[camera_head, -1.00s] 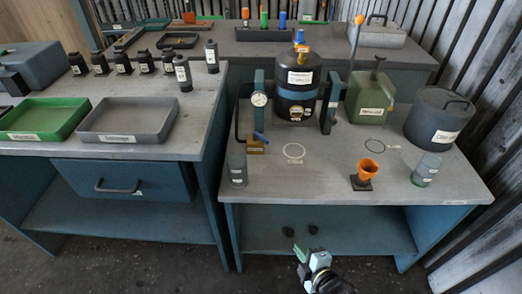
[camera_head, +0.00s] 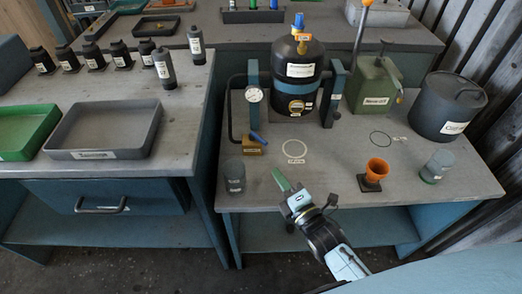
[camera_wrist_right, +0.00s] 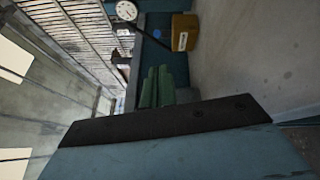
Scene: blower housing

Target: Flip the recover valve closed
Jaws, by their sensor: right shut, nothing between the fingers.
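The valve is a small brass block (camera_head: 254,147) with a label and a blue lever (camera_head: 258,137); it stands on the right bench beside the gauge stand. The lever slants up and to the left in the head view. The brass block also shows at the top of the right wrist view (camera_wrist_right: 184,33). My right gripper (camera_head: 281,180) has green fingers, shut and empty, in front of the valve and to its right, apart from it. Its fingers show together in the right wrist view (camera_wrist_right: 156,88). My left gripper is not in view.
A black tank (camera_head: 299,75) stands in a blue frame behind the valve, with a round gauge (camera_head: 253,94). A grey jar (camera_head: 234,176) is at the front left. An orange funnel (camera_head: 376,170), a clear jar (camera_head: 438,166), a green can (camera_head: 374,85) and a dark pot (camera_head: 447,107) are at the right.

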